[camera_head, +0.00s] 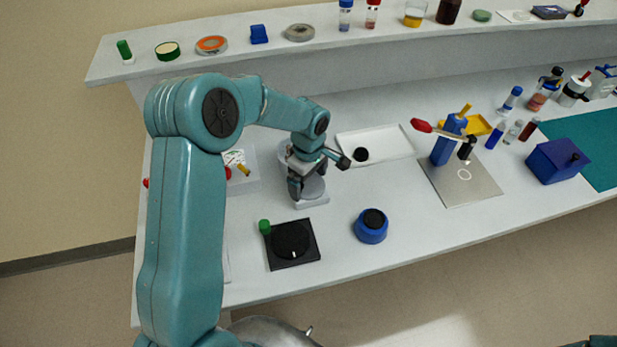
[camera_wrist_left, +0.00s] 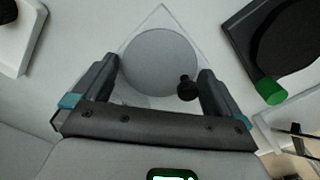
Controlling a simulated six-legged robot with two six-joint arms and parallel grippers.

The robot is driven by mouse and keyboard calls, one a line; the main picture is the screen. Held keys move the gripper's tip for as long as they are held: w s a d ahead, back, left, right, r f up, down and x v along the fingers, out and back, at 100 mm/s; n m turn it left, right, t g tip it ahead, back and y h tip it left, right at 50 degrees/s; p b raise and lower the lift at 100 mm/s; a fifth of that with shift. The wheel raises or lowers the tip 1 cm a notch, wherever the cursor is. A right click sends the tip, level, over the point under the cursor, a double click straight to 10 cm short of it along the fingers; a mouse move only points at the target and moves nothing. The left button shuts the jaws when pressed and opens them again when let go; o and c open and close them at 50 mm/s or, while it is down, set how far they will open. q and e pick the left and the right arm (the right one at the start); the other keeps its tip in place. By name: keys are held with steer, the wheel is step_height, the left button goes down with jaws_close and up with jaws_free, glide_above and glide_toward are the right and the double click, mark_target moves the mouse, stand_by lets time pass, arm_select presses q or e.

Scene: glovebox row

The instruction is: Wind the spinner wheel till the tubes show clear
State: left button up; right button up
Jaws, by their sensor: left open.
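A round grey wheel (camera_wrist_left: 158,62) with a small black knob (camera_wrist_left: 187,88) near its rim lies on a pale base in the left wrist view. In the head view this wheel (camera_head: 313,188) is partly hidden behind my left gripper (camera_head: 298,188). My left gripper is open over it, its fingers (camera_wrist_left: 152,88) pointing down, and the black knob lies between them, close to one finger. I cannot tell whether they touch. No tubes can be made out in the wheel. My right gripper is not in view.
A black square device (camera_head: 307,261) with a green knob (camera_head: 264,226) stands nearby. A blue round pot (camera_head: 370,229), a white tray (camera_head: 392,151) and a metal plate (camera_head: 470,193) with a blue stand lie to the right. A shelf (camera_head: 330,39) with jars runs behind.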

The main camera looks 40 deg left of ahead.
arm_select(q)
steer(key=c, duration=0.8)
steer(key=shift+o, duration=0.2)
steer(key=m+b, duration=0.2)
steer(key=shift+w+f+m, duration=0.1)
steer(key=shift+m, duration=0.3)
steer(key=m+b, duration=0.1)
steer(key=m, duration=0.1)
steer(key=shift+m, duration=0.4)
steer(key=m+b, duration=0.1)
steer(key=m, duration=0.2)
steer(key=shift+m, duration=0.3)
steer(key=shift+w+r+m+b, duration=0.15)
steer(key=shift+m+b, duration=0.25)
steer(key=shift+m, duration=1.9)
